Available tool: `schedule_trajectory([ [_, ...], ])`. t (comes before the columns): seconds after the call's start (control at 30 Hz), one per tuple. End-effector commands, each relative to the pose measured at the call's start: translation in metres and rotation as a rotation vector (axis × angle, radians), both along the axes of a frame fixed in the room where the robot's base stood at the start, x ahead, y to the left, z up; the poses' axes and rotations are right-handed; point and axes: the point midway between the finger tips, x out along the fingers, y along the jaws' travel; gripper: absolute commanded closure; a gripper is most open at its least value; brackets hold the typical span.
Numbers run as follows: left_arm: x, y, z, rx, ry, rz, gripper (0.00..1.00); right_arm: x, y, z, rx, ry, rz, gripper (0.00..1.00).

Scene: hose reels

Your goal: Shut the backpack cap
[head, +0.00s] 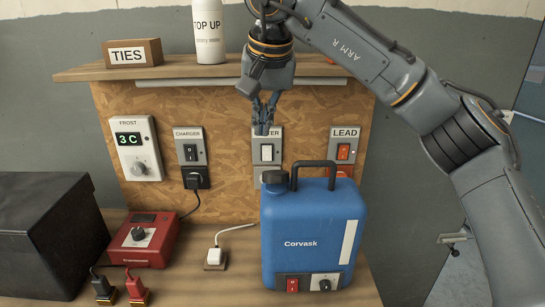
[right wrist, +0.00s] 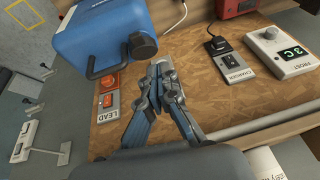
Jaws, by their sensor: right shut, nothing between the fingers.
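The blue backpack (head: 300,235), marked Corvask, stands upright on the bench. Its dark round cap (head: 275,177) sits at the top left, beside the black carry handle (head: 325,166). Whether the cap is tight cannot be told. My right gripper (head: 264,131) points down above the cap, apart from it, with its fingers together and empty. In the right wrist view, the cap (right wrist: 143,46) is just beyond the fingertips (right wrist: 160,70), and the backpack (right wrist: 100,28) lies to the upper left. My left gripper is not in view.
Wall switches are behind the gripper, including CHARGER (head: 190,147) and LEAD (head: 343,146). A shelf (head: 170,70) above carries a white bottle (head: 208,32) and the TIES box (head: 132,53). A red unit (head: 138,240) and a dark box (head: 48,235) stand left.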

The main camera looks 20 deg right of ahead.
Motion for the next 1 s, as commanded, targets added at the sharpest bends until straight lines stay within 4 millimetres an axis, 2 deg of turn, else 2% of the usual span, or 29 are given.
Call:
schedule_trajectory([
  [0.03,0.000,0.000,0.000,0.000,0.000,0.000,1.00,-0.002,-0.012,0.011,-0.046,-0.014,-0.012,1.00],
  [0.1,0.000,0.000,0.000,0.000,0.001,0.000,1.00,-0.004,-0.023,0.019,-0.089,-0.020,-0.021,1.00],
  [0.27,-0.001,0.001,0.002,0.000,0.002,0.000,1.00,-0.001,-0.029,0.013,-0.110,-0.019,-0.026,1.00],
  [0.73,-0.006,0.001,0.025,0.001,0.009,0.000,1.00,0.032,-0.038,-0.072,-0.106,-0.015,-0.024,1.00],
  [1.0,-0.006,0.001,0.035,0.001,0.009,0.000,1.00,0.018,-0.034,-0.102,-0.105,-0.020,-0.023,1.00],
])
